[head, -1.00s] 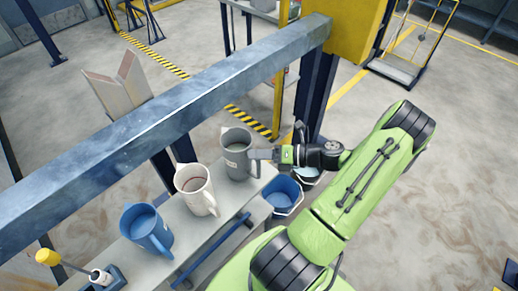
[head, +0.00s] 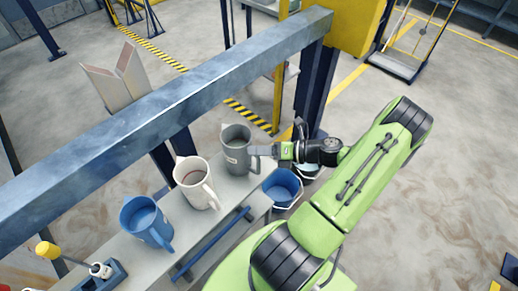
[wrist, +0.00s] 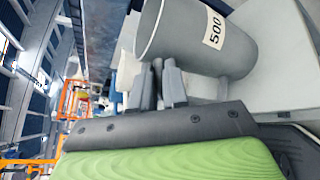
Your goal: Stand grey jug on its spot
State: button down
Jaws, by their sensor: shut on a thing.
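The grey jug (head: 235,155) is upright at the far right end of a grey bench (head: 222,208), beside the white jug. I cannot tell whether its base touches the bench. My gripper (head: 257,151) reaches in from the right and is shut on the jug's handle. In the wrist view the grey jug (wrist: 178,32) shows its open mouth and a label reading 500. The gripper's fingers (wrist: 162,85) are close together at its handle, which they mostly hide. No marking for the spot is visible.
A white jug (head: 191,178) and a blue jug (head: 141,220) stand in a row on the bench. A blue bucket (head: 283,187) is below its right end. A blue-grey beam (head: 150,100) crosses above and behind. A yellow-knobbed tool (head: 48,250) is at lower left.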

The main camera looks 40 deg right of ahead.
jog(key=c, duration=1.1)
grip_release()
jog(key=shift+o, duration=0.2)
jog(key=p+v, duration=0.3)
jog(key=v, duration=1.2)
jog(key=shift+s+d+r, duration=0.15)
jog(key=shift+s+r, duration=0.05)
jog(key=shift+s, duration=0.15)
